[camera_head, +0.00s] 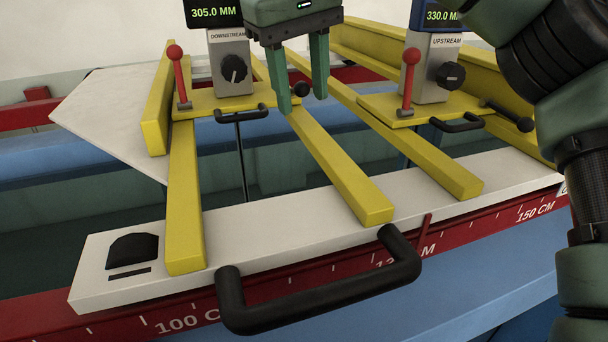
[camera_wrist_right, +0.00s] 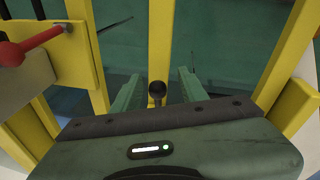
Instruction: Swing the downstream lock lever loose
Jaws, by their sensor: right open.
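The downstream carriage (camera_head: 215,104) is a yellow plate with a grey box (camera_head: 231,62) labelled DOWNSTREAM. A black ball knob (camera_head: 301,90) shows at the carriage's right side. My right gripper (camera_head: 303,104) points down over it, open, with one finger on either side. In the wrist view the black knob (camera_wrist_right: 157,89) lies between the fingers, apart from both. The gripper hides most of the knob's rod. My left gripper is out of view.
The upstream carriage (camera_head: 405,110) stands to the right with its own red lever (camera_head: 409,80) and black knob (camera_head: 524,124). Yellow rails (camera_head: 335,165) run on both sides of my gripper. A black handle (camera_head: 325,300) projects from the white front beam (camera_head: 270,226).

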